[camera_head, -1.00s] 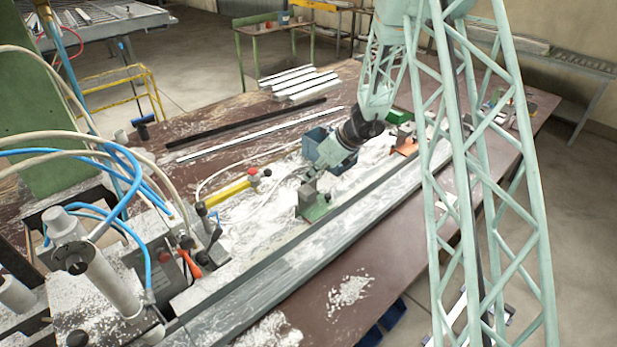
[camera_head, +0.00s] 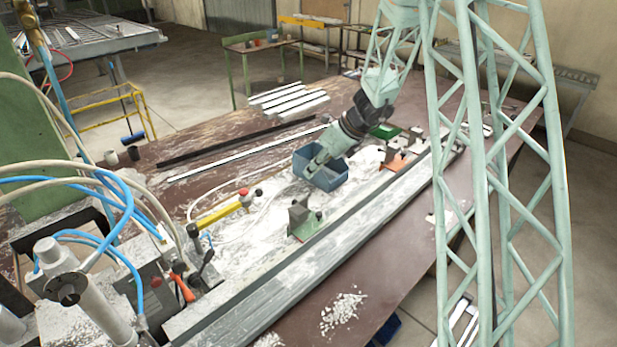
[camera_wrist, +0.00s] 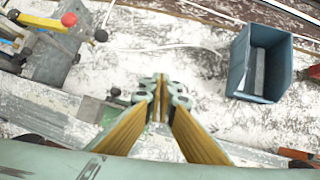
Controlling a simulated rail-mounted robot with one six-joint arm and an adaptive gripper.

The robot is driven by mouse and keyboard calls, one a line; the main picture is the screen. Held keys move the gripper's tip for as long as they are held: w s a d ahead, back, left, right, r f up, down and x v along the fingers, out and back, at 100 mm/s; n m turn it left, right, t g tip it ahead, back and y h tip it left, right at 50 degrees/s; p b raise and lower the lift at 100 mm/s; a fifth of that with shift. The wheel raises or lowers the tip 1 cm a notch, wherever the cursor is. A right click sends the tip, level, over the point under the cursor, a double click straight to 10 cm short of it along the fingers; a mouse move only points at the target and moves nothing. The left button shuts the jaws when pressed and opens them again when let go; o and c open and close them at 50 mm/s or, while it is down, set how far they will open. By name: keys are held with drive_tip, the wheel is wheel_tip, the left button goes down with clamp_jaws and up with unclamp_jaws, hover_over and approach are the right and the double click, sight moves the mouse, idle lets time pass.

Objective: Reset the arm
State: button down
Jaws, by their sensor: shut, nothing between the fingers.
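My gripper (camera_head: 312,168) hangs over the bench, and in the head view it overlaps the blue bin. In the wrist view my gripper (camera_wrist: 160,85) has its fingertips together, with nothing between them. The grey clamp block on a green base (camera_head: 301,219) stands on the bench, nearer the camera than my gripper and apart from it. In the wrist view my fingers partly hide the green base (camera_wrist: 95,110).
A blue bin (camera_wrist: 236,72) with a grey piece inside is right of my fingertips. A yellow bar with a red button (camera_head: 222,213) lies left. A long metal rail (camera_head: 270,270) runs along the bench. Hoses and a lever stand at the left; pale profiles (camera_head: 290,100) lie behind.

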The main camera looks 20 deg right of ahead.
drive_tip(key=shift+r, duration=0.25)
drive_tip(key=shift+r, duration=0.1)
idle(0.3)
drive_tip(key=s+a+r+n+g+b, duration=0.1)
drive_tip(key=s+a+r+n+b, duration=0.3)
drive_tip(key=s+r+n, duration=0.6)
drive_tip(key=s+a+r+n+b, duration=0.2)
drive_tip(key=s+a+r+n, duration=0.5)
drive_tip(key=s, duration=0.7)
drive_tip(key=s+d+n+h+b, duration=0.2)
drive_tip(key=s+n, duration=0.4)
drive_tip(key=s, duration=1)
drive_tip(key=s+d+n+h+b, duration=0.2)
drive_tip(key=s+d+n+b, duration=0.2)
drive_tip(key=s, duration=1.2)
drive_tip(key=shift+d+r+n+h+b, duration=0.25)
drive_tip(key=shift+n+h+b, duration=0.25)
drive_tip(key=shift+n, duration=0.4)
drive_tip(key=shift+w, duration=0.1)
